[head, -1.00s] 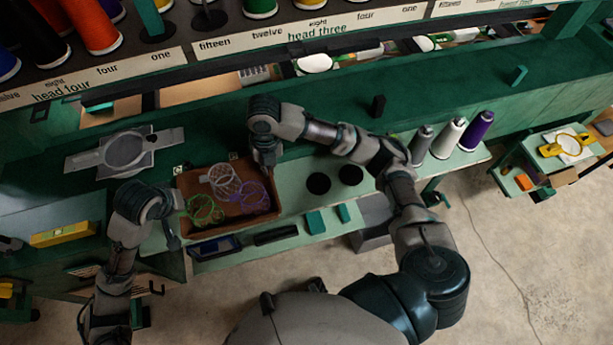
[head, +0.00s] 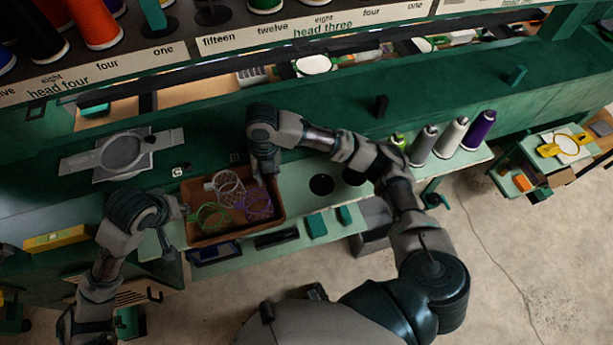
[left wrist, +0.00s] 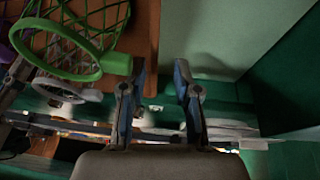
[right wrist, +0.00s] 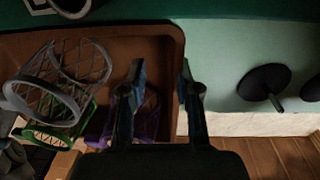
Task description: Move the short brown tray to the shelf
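The short brown tray (head: 243,232) lies on the pale green bench and holds white, green and purple mesh baskets. My right gripper (head: 262,178) is over the tray's right end. In the right wrist view its fingers (right wrist: 161,68) are apart, with the tray's side wall (right wrist: 168,50) between or just under them. My left gripper (head: 166,242) is at the tray's left end. In the left wrist view its fingers (left wrist: 160,70) are apart near the tray's edge (left wrist: 148,30), beside the green basket rim (left wrist: 55,50). Contact with the tray cannot be told.
A green ledge (head: 330,115) runs behind the bench, with a grey fixture (head: 122,152) on its left part. Thread cones (head: 450,137) stand at the right, beyond a round black disc (head: 321,184). Teal blocks (head: 316,225) and a dark blue bin (head: 214,252) sit along the front.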

